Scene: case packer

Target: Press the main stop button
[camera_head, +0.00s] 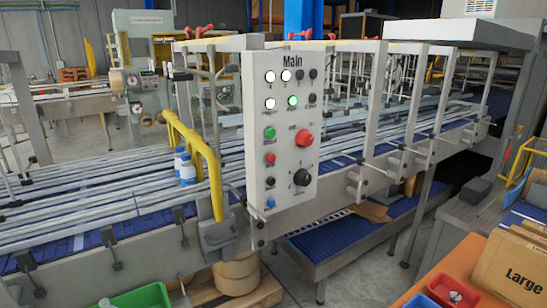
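The white control panel (289,170) labelled "Main" stands upright near the middle of the view, facing me. A large red button (304,138) sticks out on its right half. A smaller red button (270,158) is on its left half, below a green button (270,132). A black rotary knob (301,177) is at the lower right, and a blue button (271,202) is at the lower left. Several lamps are at the top; one glows green (292,100). The small labels are too small to read. Neither gripper is in view.
A conveyor (130,205) with metal rails runs behind the panel, carrying white and blue bottles (187,170). A yellow bent bar (195,150) stands left of the panel. Cardboard marked "Large" (510,268) and a red bin (453,292) are at lower right; a green bin (140,298) is at lower left.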

